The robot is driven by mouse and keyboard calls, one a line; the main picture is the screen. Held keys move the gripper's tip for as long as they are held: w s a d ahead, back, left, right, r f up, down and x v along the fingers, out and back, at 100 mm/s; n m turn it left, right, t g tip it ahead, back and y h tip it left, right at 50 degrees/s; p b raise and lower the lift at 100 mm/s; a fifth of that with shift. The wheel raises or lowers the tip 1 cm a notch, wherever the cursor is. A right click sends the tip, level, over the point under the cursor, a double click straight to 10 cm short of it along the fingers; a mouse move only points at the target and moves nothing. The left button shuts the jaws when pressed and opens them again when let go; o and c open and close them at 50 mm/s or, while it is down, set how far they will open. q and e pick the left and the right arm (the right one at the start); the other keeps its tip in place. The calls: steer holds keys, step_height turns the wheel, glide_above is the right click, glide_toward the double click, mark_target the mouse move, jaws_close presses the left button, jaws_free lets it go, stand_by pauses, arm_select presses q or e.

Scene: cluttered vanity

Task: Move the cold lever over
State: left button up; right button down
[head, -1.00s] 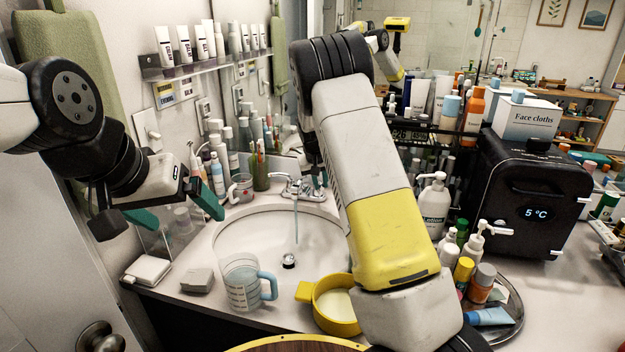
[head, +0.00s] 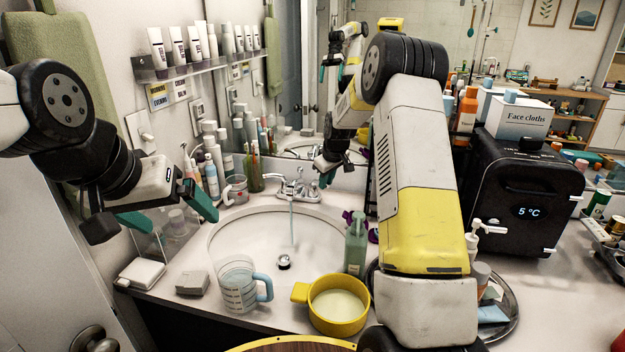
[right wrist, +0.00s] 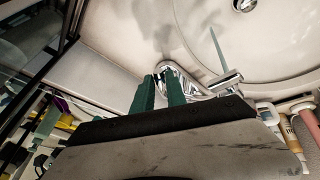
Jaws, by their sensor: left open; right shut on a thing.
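The chrome faucet (head: 297,188) stands at the back rim of the sink, with a thin stream of water (head: 291,222) falling from its spout. The cold lever (head: 314,190) is on its right side in the head view; its chrome also shows in the right wrist view (right wrist: 163,68). My right gripper (head: 325,180) is at this lever, its green fingers (right wrist: 160,92) on both sides of it and shut on it. The fingers hide part of the lever. The other lever (right wrist: 231,77) is free. My left gripper (head: 172,207) is open and empty, left of the sink.
A measuring cup (head: 240,287) and a yellow pan (head: 339,306) stand at the sink's front. A green pump bottle (head: 355,247) is right of the basin. A black 5 °C box (head: 527,190) stands at right. Bottles and a cup crowd left of the faucet.

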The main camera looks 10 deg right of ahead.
steer(key=shift+w+d+n+y, duration=0.3)
steer(key=shift+d+n, duration=0.1)
steer(key=shift+n, duration=0.3)
steer(key=shift+w+d+n+y, duration=0.3)
steer(key=shift+d+n, duration=0.1)
steer(key=shift+n, duration=0.3)
steer(key=c, duration=1.6)
jaws_free()
steer(key=shift+v, duration=3.95)
steer(key=shift+r, duration=0.1)
